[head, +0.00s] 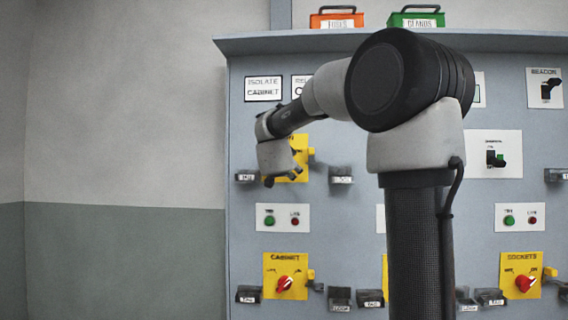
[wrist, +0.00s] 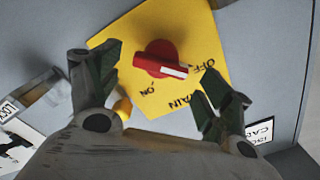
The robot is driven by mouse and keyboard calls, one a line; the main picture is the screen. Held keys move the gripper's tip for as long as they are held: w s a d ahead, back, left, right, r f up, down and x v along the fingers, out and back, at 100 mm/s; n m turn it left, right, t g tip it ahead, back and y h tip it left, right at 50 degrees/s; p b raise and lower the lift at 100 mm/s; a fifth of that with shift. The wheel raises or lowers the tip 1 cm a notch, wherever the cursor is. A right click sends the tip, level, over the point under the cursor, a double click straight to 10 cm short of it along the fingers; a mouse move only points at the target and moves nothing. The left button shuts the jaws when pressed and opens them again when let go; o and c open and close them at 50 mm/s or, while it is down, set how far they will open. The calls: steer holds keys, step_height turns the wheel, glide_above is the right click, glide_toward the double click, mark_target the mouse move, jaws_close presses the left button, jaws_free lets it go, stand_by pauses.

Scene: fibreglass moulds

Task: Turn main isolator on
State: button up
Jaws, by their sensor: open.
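The main isolator is a red rotary knob (wrist: 160,60) on a yellow plate (wrist: 140,30), labelled MAIN, with ON and OFF marks, in the wrist view. The white mark on its handle points towards OFF. My gripper (wrist: 160,72) is open, with one finger on each side of the knob and a gap to it on both sides. I cannot tell how far the fingertips stand off the plate. In the head view, my gripper (head: 284,178) is in front of the yellow main plate (head: 304,145), and it hides the knob.
Below are yellow isolator plates with red knobs, cabinet (head: 285,260) and sockets (head: 522,270). An indicator plate (head: 283,217) with green and red lights is between. Tag and lock holders (head: 342,178) stick out from the panel. Orange (head: 336,20) and green (head: 416,18) boxes stand on top.

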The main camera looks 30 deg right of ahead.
steer(key=x, duration=0.3)
steer(key=shift+d, duration=0.1)
steer(key=c, duration=1)
